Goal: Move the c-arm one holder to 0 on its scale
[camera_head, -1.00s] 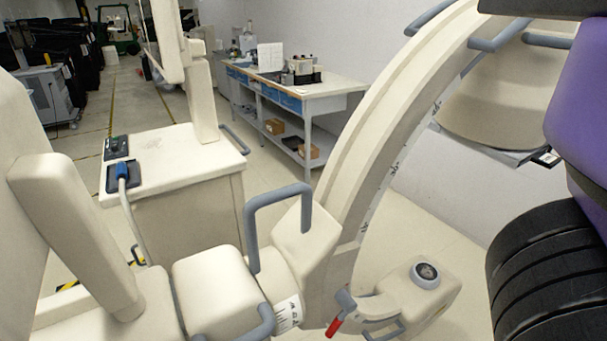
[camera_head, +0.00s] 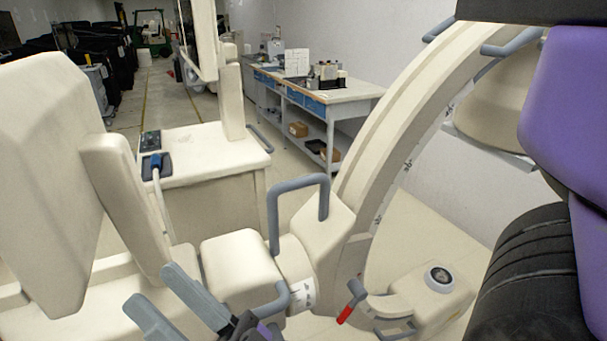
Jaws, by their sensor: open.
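The C-arm's curved cream arc (camera_head: 395,130) rises to the upper right and carries scale marks along its inner edge, too small to read. The holder (camera_head: 318,235) grips the arc's lower part and has a grey loop handle (camera_head: 298,190) on top. A white label with dark marks (camera_head: 305,287) is on the round joint left of the holder. A red-tipped lever (camera_head: 345,315) hangs below the holder. My gripper (camera_head: 165,305) is at the bottom, left of the holder and apart from the loop handle. Its two grey fingers are spread with nothing visible between them.
A cream block (camera_head: 240,270) with a grey handle stands close to my gripper. A cart (camera_head: 210,150) with a control pad stands behind. A workbench (camera_head: 330,95) is at the back. A round-dial housing (camera_head: 440,285) sits lower right. My purple and black arm parts cover the right edge.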

